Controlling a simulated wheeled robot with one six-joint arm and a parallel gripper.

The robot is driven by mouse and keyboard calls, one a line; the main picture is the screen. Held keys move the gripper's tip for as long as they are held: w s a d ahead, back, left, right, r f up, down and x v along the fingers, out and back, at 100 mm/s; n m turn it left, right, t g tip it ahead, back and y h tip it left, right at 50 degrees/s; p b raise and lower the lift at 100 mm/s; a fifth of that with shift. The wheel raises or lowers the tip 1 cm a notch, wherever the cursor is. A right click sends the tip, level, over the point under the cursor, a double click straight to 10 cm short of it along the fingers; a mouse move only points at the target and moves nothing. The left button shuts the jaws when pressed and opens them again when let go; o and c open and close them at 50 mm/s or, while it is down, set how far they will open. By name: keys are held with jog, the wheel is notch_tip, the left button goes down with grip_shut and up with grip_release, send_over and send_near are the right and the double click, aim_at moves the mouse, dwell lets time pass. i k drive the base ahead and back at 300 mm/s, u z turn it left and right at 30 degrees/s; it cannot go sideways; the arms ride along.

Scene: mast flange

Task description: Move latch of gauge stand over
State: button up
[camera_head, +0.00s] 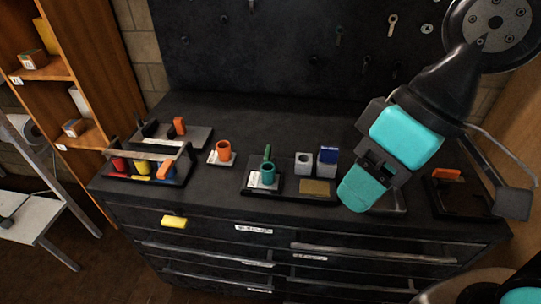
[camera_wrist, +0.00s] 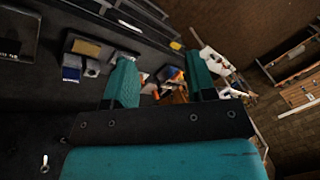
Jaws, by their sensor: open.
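My gripper (camera_head: 362,188) is open and empty above the right part of the dark bench. Its two teal fingers stand apart in the wrist view (camera_wrist: 161,85). No part is clearly recognisable as the gauge stand or its latch. An orange piece (camera_head: 446,175) sits on a dark stand (camera_head: 458,203) at the bench's right end, to the right of my gripper and apart from it. Another orange piece (camera_head: 179,125) stands upright on a dark plate (camera_head: 200,138) at the back left, far from my gripper. My arm partly hides the right end.
The bench (camera_head: 225,190) also holds a carrier with coloured cylinders (camera_head: 143,170), an orange cup (camera_head: 223,150), a teal cup (camera_head: 268,173) and a blue-topped block (camera_head: 328,157). A dark pegboard (camera_head: 270,45) rises behind. A wooden shelf (camera_head: 105,85) stands left.

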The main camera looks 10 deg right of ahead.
aim_at(267, 158)
jog(key=k, duration=0.6)
jog(key=u, duration=0.6)
jog(key=i, duration=1.05)
jog(key=z, duration=0.55)
